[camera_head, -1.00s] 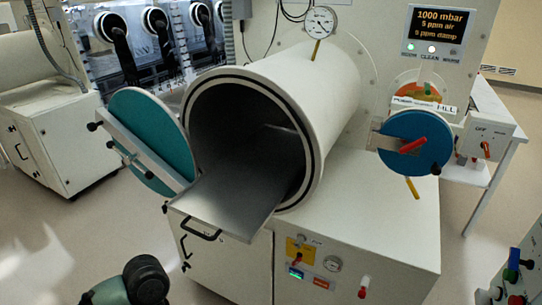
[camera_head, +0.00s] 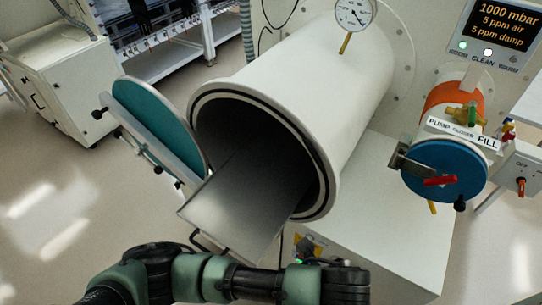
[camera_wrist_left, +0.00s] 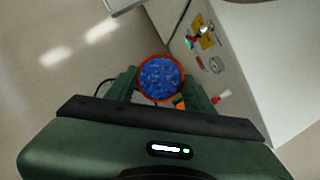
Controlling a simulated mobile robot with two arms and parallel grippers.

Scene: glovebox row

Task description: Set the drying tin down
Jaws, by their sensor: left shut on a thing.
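The drying tin (camera_wrist_left: 161,78) is a round tin with an orange-red rim, full of blue beads, seen from above in the left wrist view. My left gripper (camera_wrist_left: 162,84) is shut on it, with one green finger on each side. The tin is held above the floor, beside the white cabinet front. The head view shows my left arm across the bottom, in front of the pulled-out metal tray (camera_head: 235,208); the tin cannot be seen there. My right gripper is in neither view.
The big white chamber (camera_head: 330,90) is open, with the tray sticking out of its mouth, bare where visible. Its teal door (camera_head: 160,120) stands swung out to the left. A small blue-lidded port (camera_head: 447,165) with a red handle is at right.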

